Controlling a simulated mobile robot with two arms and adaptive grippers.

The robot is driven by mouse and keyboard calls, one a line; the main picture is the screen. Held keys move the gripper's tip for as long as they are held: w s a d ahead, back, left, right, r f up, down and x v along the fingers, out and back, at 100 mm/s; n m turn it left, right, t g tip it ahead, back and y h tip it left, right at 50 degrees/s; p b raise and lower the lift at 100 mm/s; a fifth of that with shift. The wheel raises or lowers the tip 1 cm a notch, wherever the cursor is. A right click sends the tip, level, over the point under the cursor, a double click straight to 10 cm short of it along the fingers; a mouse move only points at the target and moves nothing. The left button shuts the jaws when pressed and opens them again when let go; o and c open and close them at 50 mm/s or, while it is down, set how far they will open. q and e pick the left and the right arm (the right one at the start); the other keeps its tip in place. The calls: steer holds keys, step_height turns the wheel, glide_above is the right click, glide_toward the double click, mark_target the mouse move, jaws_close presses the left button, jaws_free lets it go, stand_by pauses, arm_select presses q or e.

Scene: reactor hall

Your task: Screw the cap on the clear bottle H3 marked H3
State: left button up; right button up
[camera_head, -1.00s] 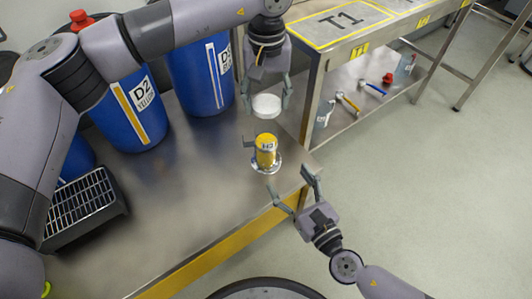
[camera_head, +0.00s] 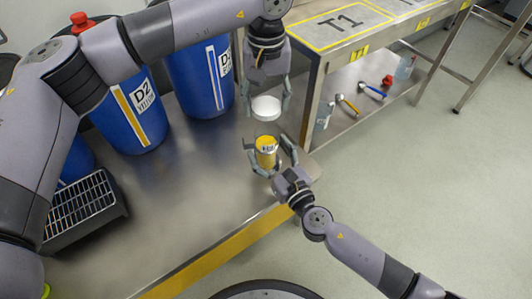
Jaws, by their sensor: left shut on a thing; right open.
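The bottle H3 (camera_head: 266,155) stands upright on the steel bench near its right front corner. It holds yellow contents and bears a small H3 label. My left gripper (camera_head: 266,101) is above it, pointing down and shut on the white round cap (camera_head: 266,112). My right gripper (camera_head: 269,158) is low at the bottle, coming from the front right. It is open, with a finger on each side of the bottle.
Blue drums (camera_head: 134,112) marked D2 and D3 stand at the back left of the bench (camera_head: 185,195). A black grated tray (camera_head: 82,208) lies at the left. The table marked T1 (camera_head: 345,50) stands behind at the right, with tools and bottles on its lower shelf.

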steer(key=shift+w+a, duration=0.3)
steer(key=shift+w, duration=0.25)
steer(key=shift+c, duration=0.3)
jaws_close()
stand_by(0.4)
